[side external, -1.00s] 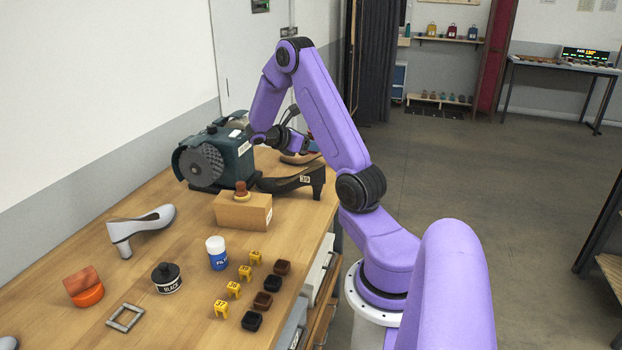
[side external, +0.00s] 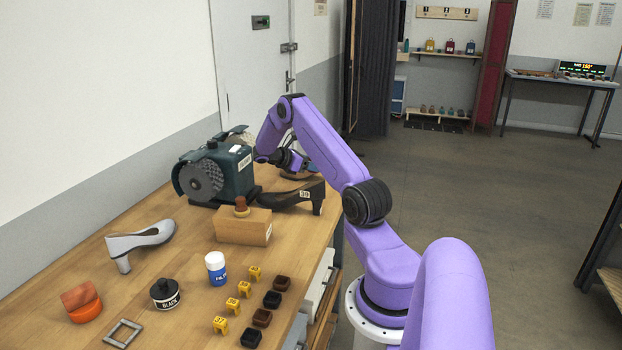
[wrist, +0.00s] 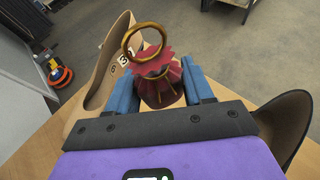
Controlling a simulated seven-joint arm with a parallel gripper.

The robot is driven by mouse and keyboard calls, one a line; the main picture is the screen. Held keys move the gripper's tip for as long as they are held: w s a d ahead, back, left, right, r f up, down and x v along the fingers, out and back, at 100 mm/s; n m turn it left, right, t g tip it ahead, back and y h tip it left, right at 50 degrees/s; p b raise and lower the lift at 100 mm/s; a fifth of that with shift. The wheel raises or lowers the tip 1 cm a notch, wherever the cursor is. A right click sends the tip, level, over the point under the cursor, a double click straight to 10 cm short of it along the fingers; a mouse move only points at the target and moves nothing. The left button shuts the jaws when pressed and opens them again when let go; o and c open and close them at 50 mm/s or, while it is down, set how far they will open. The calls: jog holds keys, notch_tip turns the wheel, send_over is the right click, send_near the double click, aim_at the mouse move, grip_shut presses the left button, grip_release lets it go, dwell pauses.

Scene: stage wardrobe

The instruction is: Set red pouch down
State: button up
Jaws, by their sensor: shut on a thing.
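The red pouch (wrist: 162,86) has a frilled top and a gold ring, and shows in the wrist view. My gripper (wrist: 157,74) has its blue fingers shut on the pouch, one on each side. Beyond the pouch is a beige shoe (wrist: 97,82) with a number tag. In the side view my gripper (side external: 291,160) is low over the far end of the wooden bench (side external: 190,265), behind the black heeled shoe (side external: 290,196). The pouch cannot be made out there. Whether its bottom touches the bench is hidden.
A green grinding machine (side external: 232,172) stands left of my gripper. A wooden block (side external: 243,229) with a brown knob sits nearer. A silver shoe (side external: 140,240), jars and small yellow pieces fill the near bench. The bench edge drops to the floor at right.

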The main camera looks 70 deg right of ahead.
jog(key=shift+w+d+f, duration=0.25)
jog(key=shift+d+f, duration=0.2)
jog(key=shift+f, duration=0.15)
jog(key=shift+w+d+f, duration=0.3)
jog(key=shift+d+f, duration=0.1)
jog(key=shift+f, duration=0.25)
jog(key=shift+w+d+f, duration=0.25)
jog(key=shift+d+f, duration=0.2)
jog(key=shift+f, duration=1.55)
jog(key=shift+f, duration=0.6)
jog(key=o, duration=1)
jog(key=shift+a, duration=0.1)
jog(key=shift+r, duration=0.1)
